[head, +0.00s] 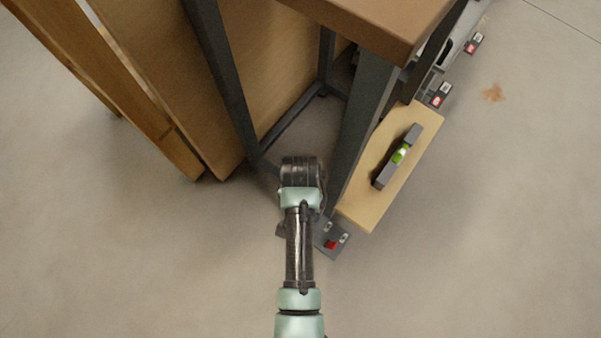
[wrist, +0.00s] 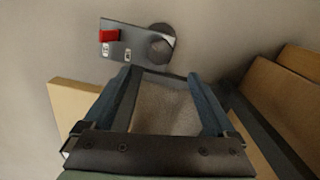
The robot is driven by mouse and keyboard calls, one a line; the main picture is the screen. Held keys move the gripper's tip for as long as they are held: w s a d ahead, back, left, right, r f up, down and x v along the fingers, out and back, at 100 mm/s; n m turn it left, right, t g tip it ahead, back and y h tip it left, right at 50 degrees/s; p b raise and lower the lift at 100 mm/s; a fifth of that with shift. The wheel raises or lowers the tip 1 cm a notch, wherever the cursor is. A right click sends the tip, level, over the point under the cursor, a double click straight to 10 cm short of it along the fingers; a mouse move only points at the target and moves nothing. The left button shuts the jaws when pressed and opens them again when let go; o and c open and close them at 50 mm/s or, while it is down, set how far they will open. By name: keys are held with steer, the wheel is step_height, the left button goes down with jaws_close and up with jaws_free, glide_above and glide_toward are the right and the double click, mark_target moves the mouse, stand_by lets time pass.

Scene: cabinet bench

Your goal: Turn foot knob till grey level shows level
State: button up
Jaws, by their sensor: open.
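The grey level (head: 385,170) lies on a pale wooden board beside the bench; its green vial (head: 401,153) is too small in view to read the bubble. In the wrist view a dark round knob (wrist: 160,46) sits at one end of a grey plate with a red block (wrist: 109,36). The plate also shows in the head view (head: 333,240), partly behind my arm, where the knob is hidden. My gripper (wrist: 162,74) is open and empty, its fingertips apart from the knob, which appears beyond them. In the head view my arm hides the fingers.
The dark bench leg (head: 360,130) stands close right of my arm's end, under the brown bench top (head: 385,28). The board (head: 362,212) lies further right. Wooden panels (head: 150,90) lean at the left. More grey plates (head: 438,93) lie at the back right. The front floor is clear.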

step_height(320, 180, down, 11)
steer(key=b, duration=0.7)
steer(key=shift+b, duration=0.3)
steer(key=shift+r, duration=0.1)
steer(key=c, duration=1.4)
